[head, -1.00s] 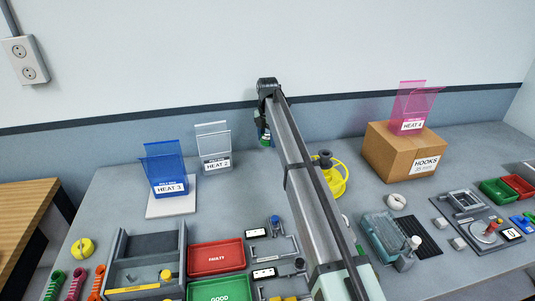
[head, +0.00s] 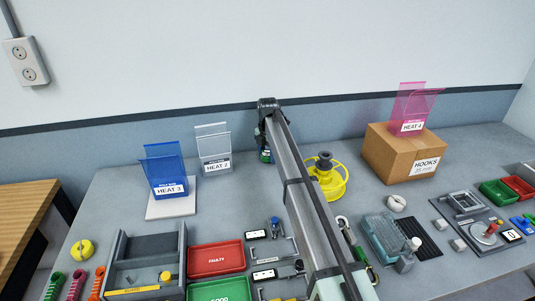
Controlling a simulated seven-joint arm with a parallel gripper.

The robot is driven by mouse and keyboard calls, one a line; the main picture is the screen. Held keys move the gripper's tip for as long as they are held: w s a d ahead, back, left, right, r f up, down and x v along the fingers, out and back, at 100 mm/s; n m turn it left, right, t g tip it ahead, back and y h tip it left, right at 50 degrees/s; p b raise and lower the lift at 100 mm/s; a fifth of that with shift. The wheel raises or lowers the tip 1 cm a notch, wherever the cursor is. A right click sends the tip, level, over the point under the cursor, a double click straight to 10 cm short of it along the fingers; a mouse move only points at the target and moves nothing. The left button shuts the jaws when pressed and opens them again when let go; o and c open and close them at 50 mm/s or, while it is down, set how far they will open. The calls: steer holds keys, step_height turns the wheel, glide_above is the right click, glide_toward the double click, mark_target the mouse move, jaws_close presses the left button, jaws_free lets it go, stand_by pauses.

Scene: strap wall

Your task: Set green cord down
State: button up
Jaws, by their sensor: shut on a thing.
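Whether the visible cord touches the table cannot be told.
A yellow reel (head: 327,182) stands right of my arm. Red (head: 216,258) and green trays are to its left. A cardboard box (head: 405,150) with a pink holder stands at back right. Blue (head: 165,172) and clear (head: 214,150) holders stand at back left.

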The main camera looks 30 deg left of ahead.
mark_target(268, 151)
steer(key=o, duration=1.1)
step_height(268, 151, up, 12)
steer(key=shift+r, duration=0.2)
